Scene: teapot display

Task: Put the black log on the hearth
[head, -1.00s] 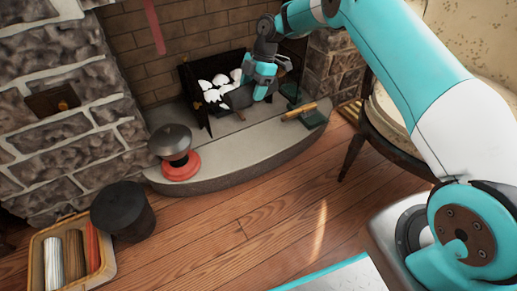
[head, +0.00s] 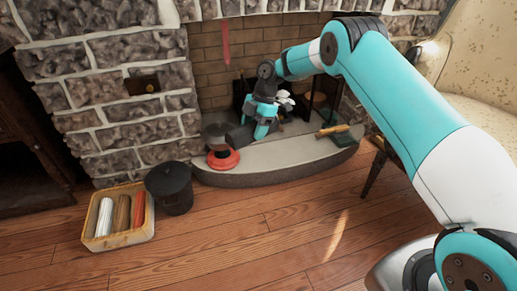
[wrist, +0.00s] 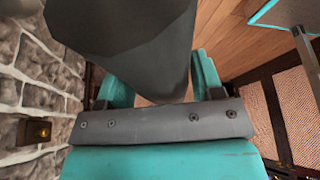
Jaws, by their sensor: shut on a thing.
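My gripper (head: 262,130) is shut on the black log (head: 240,137), a dark, faceted block. In the head view it is over the pale grey stone hearth (head: 295,158), close to a red-based item. The log may be just above the slab or touching it; I cannot tell. In the wrist view the log (wrist: 125,35) fills the top middle between the teal fingers (wrist: 160,92), its lower end narrowing between them. The log hides part of the red-based item in the head view.
The red round base (head: 223,160) with a dark top stands at the hearth's left. A yellow stick on a green block (head: 338,132) lies right. A black bucket (head: 172,188) and a basket (head: 118,240) of logs stand on the floor.

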